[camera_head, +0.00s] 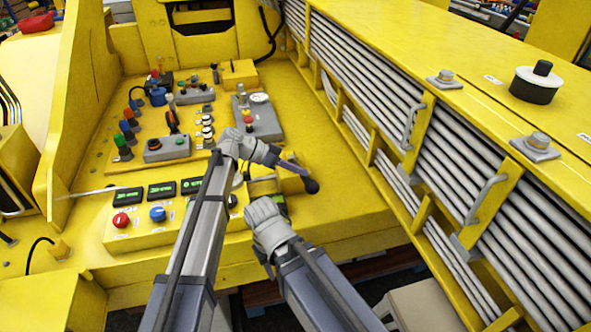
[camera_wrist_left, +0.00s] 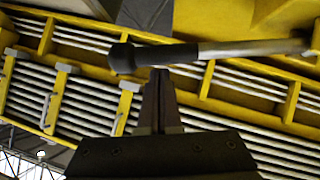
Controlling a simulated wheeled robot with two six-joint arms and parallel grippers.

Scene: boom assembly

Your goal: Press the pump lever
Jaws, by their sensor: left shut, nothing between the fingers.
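The pump lever shows in the head view as a short bar with a black round knob (camera_head: 311,186), at the right front of the yellow control deck. In the left wrist view the lever (camera_wrist_left: 240,48) lies nearly level across the picture, knob to the left, shaft running right. My left gripper (camera_head: 300,167) is shut and empty beside the lever, close to its knob end. Its fingertips (camera_wrist_left: 160,72) meet the lever's edge in the wrist view; I cannot tell whether they touch. My right arm (camera_head: 270,225) reaches to the deck's front edge; its fingers are not visible.
Control boxes with knobs and displays (camera_head: 160,212) stand left of my left arm. A grey gauge box (camera_head: 258,117) sits farther back. A yellow frame with grey pipes (camera_head: 365,75) runs along the right side. Bare yellow deck (camera_head: 345,190) lies right of the lever.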

